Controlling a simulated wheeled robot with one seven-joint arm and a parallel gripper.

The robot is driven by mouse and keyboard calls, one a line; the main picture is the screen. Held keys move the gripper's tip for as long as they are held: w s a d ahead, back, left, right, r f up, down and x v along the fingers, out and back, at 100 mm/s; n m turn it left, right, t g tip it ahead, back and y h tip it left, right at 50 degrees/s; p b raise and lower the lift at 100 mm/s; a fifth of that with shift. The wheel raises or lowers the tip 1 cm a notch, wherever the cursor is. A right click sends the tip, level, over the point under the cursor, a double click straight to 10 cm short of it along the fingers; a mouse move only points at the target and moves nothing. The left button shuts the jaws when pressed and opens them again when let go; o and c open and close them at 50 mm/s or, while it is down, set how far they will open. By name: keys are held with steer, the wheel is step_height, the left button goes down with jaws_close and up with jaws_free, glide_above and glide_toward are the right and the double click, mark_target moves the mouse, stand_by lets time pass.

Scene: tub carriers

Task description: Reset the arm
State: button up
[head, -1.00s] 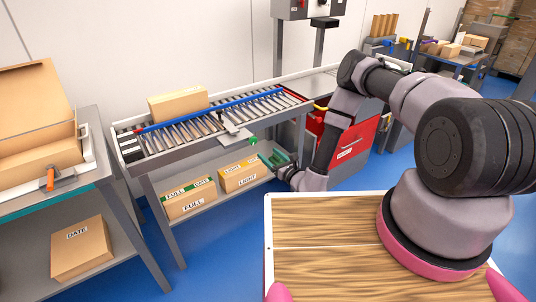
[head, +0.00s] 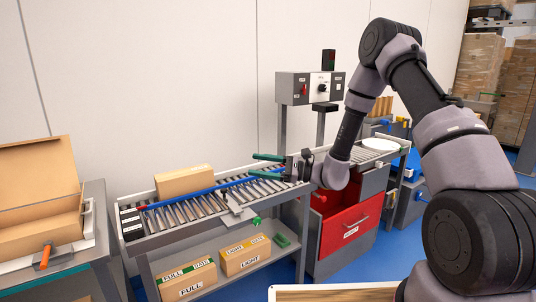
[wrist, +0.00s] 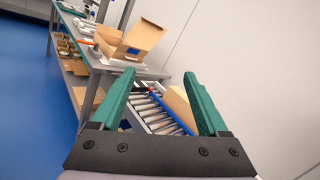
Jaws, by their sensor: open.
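My gripper (head: 268,165) is raised above the right part of the roller conveyor (head: 130,228), its green fingers pointing left. In the wrist view my gripper (wrist: 157,103) is open, with nothing between its two green fingers. My arm bends up and over from the right side of the head view. A closed cardboard box (head: 184,181) lies on the conveyor rollers, apart from the fingers; part of it shows behind the right finger in the wrist view (wrist: 178,104).
A FULL box (head: 187,280) and a LIGHT box (head: 245,255) stand on the shelf below the conveyor. An open carton (head: 40,190) sits on the left bench. A grey control box (head: 310,88) stands behind my gripper. A red drawer unit (head: 345,232) is at right.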

steer(key=s+d+r+n+g+h, duration=0.2)
steer(key=s+d+r+n+h, duration=0.15)
steer(key=s+r, duration=0.25)
steer(key=s+d+r+n+g+h, duration=0.3)
steer(key=s+r+n, duration=0.2)
steer(key=s+r, duration=0.15)
steer(key=s+d+r+n+t+h, duration=0.1)
steer(key=s+d+r+t+h, duration=0.4)
steer(key=d, duration=0.5)
steer(key=s+d+r+n+t+h, duration=0.1)
steer(key=s+d+r+t+h, duration=0.4)
steer(key=d, duration=0.5)
steer(key=shift+s+d+r, duration=0.3)
steer(key=shift+d+r, duration=0.1)
steer(key=shift+r, duration=0.4)
